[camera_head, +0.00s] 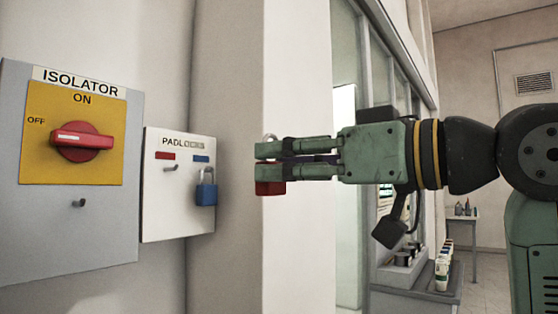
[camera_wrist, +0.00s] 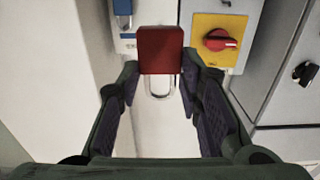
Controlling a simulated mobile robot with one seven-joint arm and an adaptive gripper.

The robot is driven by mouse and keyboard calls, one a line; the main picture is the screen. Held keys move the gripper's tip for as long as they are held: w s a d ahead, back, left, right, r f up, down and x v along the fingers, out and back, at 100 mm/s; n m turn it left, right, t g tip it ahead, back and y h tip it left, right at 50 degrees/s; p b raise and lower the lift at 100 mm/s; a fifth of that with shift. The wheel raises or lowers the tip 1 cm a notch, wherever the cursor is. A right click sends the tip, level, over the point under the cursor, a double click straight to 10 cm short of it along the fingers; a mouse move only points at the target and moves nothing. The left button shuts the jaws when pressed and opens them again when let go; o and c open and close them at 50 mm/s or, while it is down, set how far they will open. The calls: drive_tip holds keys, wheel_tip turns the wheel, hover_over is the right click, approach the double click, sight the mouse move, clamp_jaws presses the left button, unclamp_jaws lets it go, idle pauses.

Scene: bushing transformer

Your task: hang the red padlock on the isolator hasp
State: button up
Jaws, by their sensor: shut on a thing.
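The red padlock (camera_wrist: 160,50) is held between the fingers of my gripper (camera_wrist: 158,88), its metal shackle pointing toward the palm in the wrist view. In the head view my gripper (camera_head: 270,160) is shut on the red padlock (camera_head: 270,188), whose body shows below the fingers and shackle above. It is in the air, right of the panels and apart from them. The isolator (camera_head: 75,215) is a grey box with a yellow plate and a red handle (camera_head: 82,141), which lies level, pointing toward OFF. A small hasp peg (camera_head: 78,203) sticks out below the plate, with nothing on it.
A white padlock board (camera_head: 160,215) beside the isolator has an empty peg (camera_head: 170,168) under a red label and a blue padlock (camera_head: 205,190) hanging under a blue label. A wall corner (camera_head: 295,250) stands behind my gripper. A shelf with bottles (camera_head: 440,270) is at lower right.

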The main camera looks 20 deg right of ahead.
drive_tip(key=shift+v, duration=1.45)
drive_tip(key=shift+a, duration=0.15)
